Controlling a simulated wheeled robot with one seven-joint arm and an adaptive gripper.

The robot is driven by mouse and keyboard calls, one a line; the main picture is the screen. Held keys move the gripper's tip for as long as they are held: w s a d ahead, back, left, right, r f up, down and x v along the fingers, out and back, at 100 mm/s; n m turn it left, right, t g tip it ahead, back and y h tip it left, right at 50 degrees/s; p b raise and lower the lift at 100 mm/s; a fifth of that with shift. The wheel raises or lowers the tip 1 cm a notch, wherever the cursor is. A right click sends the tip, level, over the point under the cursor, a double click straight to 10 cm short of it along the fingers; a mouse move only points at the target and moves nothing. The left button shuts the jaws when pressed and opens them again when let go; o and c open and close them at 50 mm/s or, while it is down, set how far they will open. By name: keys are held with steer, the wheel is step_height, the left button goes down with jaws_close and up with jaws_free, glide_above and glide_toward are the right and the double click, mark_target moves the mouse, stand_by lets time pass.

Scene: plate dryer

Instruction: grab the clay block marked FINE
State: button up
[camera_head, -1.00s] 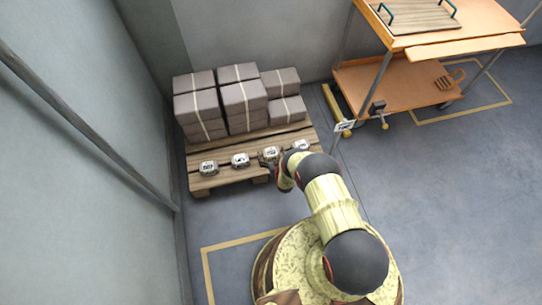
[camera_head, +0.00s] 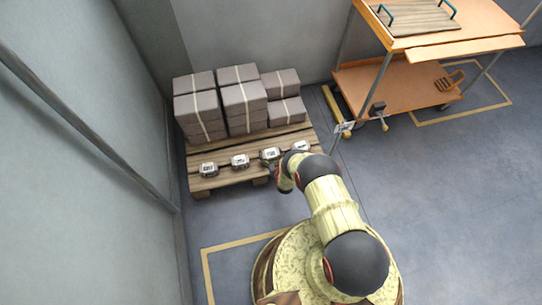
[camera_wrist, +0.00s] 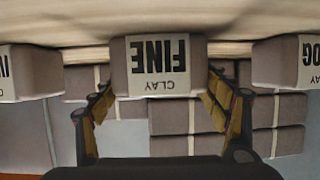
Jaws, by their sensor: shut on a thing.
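The clay block marked FINE (camera_wrist: 158,68) is in the middle of the wrist view, its label upside down there. My gripper (camera_wrist: 160,100) is shut on this block, one finger at each side. In the head view the block (camera_head: 270,154) is third from the left in a row at the pallet's front edge, and my gripper (camera_head: 274,169) is at its near side, partly hidden by my arm. I cannot tell whether the block is clear of the boards.
Other labelled blocks stand close by, one on the left (camera_wrist: 30,73) and one on the right (camera_wrist: 285,62) in the wrist view. Grey strapped stacks (camera_head: 243,100) stand behind them on the wooden pallet (camera_head: 228,181). An orange cart (camera_head: 405,85) stands at the back right. Open floor lies right.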

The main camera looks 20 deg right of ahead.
steer(key=c, duration=0.5)
steer(key=shift+w, duration=0.1)
steer(key=shift+r, duration=0.15)
